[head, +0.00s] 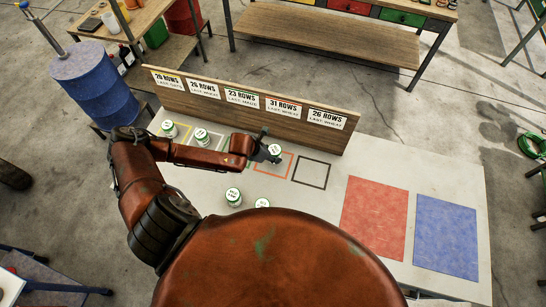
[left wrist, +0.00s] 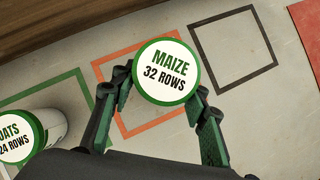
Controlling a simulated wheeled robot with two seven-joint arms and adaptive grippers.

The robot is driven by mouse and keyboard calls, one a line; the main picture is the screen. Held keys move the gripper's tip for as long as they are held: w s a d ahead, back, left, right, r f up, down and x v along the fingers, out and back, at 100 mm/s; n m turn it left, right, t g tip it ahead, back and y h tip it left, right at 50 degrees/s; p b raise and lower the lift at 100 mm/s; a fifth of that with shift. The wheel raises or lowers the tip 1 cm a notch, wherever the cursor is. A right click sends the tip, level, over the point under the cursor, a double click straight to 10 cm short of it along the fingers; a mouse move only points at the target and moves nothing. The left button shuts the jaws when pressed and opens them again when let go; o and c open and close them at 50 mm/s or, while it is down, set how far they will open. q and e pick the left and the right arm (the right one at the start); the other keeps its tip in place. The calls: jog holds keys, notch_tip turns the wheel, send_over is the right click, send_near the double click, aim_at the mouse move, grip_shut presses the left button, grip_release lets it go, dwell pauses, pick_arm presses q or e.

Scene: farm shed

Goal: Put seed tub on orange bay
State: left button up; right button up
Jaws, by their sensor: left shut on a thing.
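My left gripper (left wrist: 165,95) is shut on a white seed tub (left wrist: 166,72) with a green rim, labelled MAIZE 32 ROWS. The tub is over the orange-outlined bay (left wrist: 141,132); I cannot tell whether it touches the table. In the head view the held tub (head: 275,150) is at the left gripper's (head: 272,154) tip, by the orange bay (head: 290,170). An OATS 24 ROWS tub (left wrist: 30,135) lies left of the gripper in the left wrist view. My right gripper does not show.
A black-outlined bay (head: 311,187) is right of the orange one. A wooden board (head: 196,87) with several row signs stands behind the bays. Other tubs (head: 202,137) (head: 233,196) stand on the table. Red (head: 375,215) and blue (head: 446,236) mats lie at right.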

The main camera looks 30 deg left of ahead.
pick_arm(q)
jog(key=shift+w+f, duration=0.2)
jog(key=shift+w, duration=0.05)
jog(key=shift+w+f+p, duration=0.15)
jog(key=shift+f+p, duration=0.3)
jog(key=shift+f, duration=1.35)
jog(key=shift+f, duration=0.1)
jog(key=o, duration=1.3)
jog(key=v, duration=1.2)
jog(key=shift+b, duration=0.35)
